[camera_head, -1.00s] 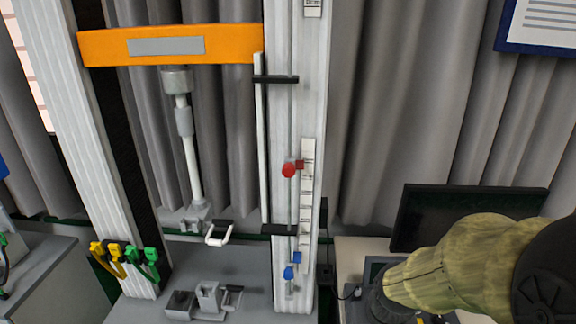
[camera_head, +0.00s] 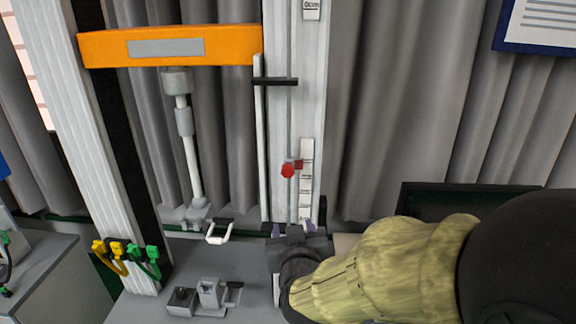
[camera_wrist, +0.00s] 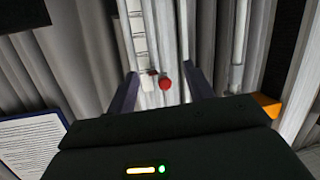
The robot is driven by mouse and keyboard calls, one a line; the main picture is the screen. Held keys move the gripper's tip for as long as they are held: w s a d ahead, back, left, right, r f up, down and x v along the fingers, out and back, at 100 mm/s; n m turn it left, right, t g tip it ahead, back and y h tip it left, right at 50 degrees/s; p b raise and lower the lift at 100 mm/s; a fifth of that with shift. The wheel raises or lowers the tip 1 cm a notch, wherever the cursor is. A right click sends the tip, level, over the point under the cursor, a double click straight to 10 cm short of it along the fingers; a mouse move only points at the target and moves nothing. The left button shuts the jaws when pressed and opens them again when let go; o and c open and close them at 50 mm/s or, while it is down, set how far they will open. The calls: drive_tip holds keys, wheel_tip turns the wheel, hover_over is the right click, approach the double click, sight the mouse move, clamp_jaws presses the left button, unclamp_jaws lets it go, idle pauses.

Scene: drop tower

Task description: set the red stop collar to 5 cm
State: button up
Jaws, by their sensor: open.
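The red stop collar (camera_head: 288,170) is a round red knob with a small red pointer, on the slot of the white right-hand column (camera_head: 312,100). A white scale strip (camera_head: 307,180) runs beside it; its markings are too small to read. My gripper (camera_head: 293,229) is in front of the column, below the red collar in the head view. In the wrist view the red collar (camera_wrist: 164,83) appears between the two open fingers (camera_wrist: 160,90), ahead of them and not visibly touched. The blue collar seen earlier lower on the column is hidden behind my gripper and arm.
An orange crosshead (camera_head: 170,46) spans the columns with a grey rod (camera_head: 190,150) beneath it. Yellow and green clips (camera_head: 128,255) hang at left. A dark monitor (camera_head: 460,200) stands at right.

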sight(288, 174)
drive_tip(key=r+t, duration=0.1)
drive_tip(key=s+a+r+t+h, duration=0.1)
drive_tip(key=r, duration=0.1)
drive_tip(key=r+t, duration=0.1)
drive_tip(key=r, duration=0.1)
drive_tip(key=shift+s+a+r, duration=0.2)
drive_tip(key=shift+r, duration=0.05)
drive_tip(key=shift+r+p, duration=0.1)
drive_tip(key=shift+p, duration=0.3)
drive_tip(key=w+p, duration=1.1)
drive_tip(key=w, duration=0.6)
drive_tip(key=shift+w+a, duration=0.15)
drive_tip(key=shift+w, duration=0.1)
drive_tip(key=shift+c, duration=0.4)
drive_tip(key=shift+f, duration=0.2)
clamp_jaws()
